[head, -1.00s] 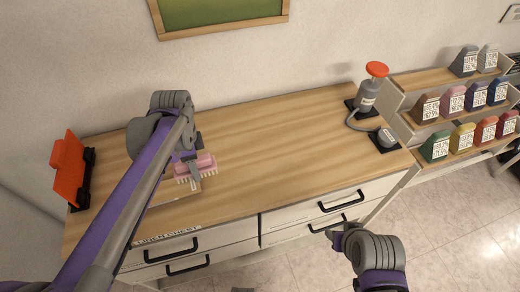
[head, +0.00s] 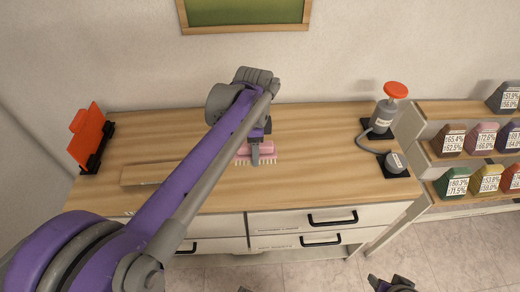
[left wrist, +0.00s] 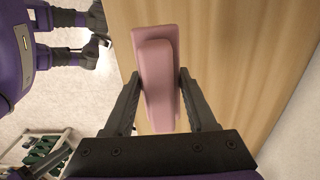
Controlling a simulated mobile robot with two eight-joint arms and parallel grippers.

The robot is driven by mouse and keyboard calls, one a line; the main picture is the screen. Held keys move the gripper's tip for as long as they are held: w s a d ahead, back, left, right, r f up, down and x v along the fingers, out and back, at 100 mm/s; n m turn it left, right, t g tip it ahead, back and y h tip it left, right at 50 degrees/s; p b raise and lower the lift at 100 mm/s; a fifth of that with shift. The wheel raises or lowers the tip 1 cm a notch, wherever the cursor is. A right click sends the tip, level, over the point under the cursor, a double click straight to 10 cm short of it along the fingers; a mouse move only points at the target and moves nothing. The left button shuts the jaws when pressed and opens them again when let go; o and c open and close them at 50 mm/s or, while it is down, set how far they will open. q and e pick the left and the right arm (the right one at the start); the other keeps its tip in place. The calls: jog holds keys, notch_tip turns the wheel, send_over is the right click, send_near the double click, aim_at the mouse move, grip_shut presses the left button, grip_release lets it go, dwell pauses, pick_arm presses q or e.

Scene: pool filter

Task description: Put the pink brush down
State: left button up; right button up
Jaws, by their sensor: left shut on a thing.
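The pink brush (head: 243,150) with pale bristles is above the wooden top of the chest, near its middle, bristles facing the front edge in the head view. My left gripper (head: 256,155) is shut on it, one finger at each side of its pink body. In the left wrist view the brush (left wrist: 157,60) sits between the two dark fingers, with the wood behind it. I cannot tell whether the bristles touch the wood. My right gripper (head: 388,284) is at the bottom edge of the head view, mostly cut off, away from the brush.
A flat wooden board (head: 143,175) lies left of the brush, partly behind my left arm. An orange-red panel in a black stand (head: 91,137) is at the far left. A pump with a red knob (head: 395,90) and hose stands right. Wood around the brush is clear.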

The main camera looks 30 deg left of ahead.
aim_at(259, 178)
pick_arm(q)
jog(key=shift+w+d, duration=0.25)
jog(key=shift+d, duration=0.25)
notch_tip(259, 178, down, 10)
jog(key=shift+r+b, duration=0.1)
jog(key=shift+b, duration=0.25)
pick_arm(e)
jog(key=shift+s+d+f, duration=0.15)
jog(key=shift+d+f, duration=0.3)
jog(key=shift+d, duration=0.1)
pick_arm(q)
jog(key=o, duration=1.3)
pick_arm(e)
jog(key=shift+f, duration=0.1)
